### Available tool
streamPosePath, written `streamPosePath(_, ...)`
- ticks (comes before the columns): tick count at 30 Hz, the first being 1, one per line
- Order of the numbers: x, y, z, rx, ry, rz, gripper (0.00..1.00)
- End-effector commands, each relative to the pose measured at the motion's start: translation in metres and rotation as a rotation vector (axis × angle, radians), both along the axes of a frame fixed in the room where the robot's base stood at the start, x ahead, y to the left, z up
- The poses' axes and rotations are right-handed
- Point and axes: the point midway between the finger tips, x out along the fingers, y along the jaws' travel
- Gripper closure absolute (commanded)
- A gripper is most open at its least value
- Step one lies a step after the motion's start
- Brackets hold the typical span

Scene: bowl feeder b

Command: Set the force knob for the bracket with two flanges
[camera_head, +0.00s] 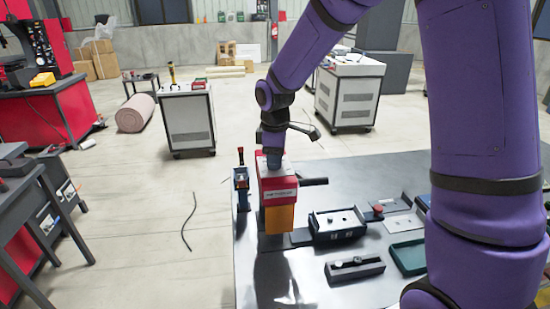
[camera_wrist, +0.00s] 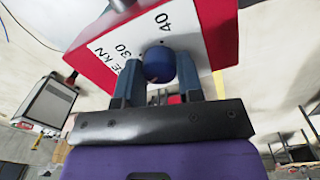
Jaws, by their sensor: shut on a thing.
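A red device with a yellow lower body (camera_head: 278,200) stands at the left part of the grey table. On its white face a scale with "30", "40" and "KN" shows in the wrist view (camera_wrist: 108,58). My gripper (camera_head: 274,160) is at the top of this device. In the wrist view my gripper (camera_wrist: 158,85) has its two fingers on either side of the round blue force knob (camera_wrist: 159,65) and is shut on it. The knob's pointer mark is not clear. I cannot make out a bracket with two flanges for certain.
A dark fixture with a light top plate (camera_head: 338,222) stands right of the device, with a dark grooved block (camera_head: 354,269) in front. A green tray (camera_head: 408,257) lies further right. A small blue vise-like tool (camera_head: 241,182) stands at the table's left edge.

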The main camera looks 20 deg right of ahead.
Motion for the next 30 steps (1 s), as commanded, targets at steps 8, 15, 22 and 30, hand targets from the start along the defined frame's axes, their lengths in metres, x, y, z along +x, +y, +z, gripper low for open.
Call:
streamPosePath(8, 0.0008, -0.0008, 0.0007, -0.001, -0.003, 0.132, 0.89)
streamPosePath(15, 0.0008, -0.0006, 0.0006, -0.001, -0.003, 0.179, 0.89)
streamPosePath(22, 0.0007, -0.0005, 0.0006, -0.001, -0.003, 0.184, 0.89)
streamPosePath(30, 0.0007, -0.0005, 0.0006, -0.001, -0.003, 0.183, 0.47)
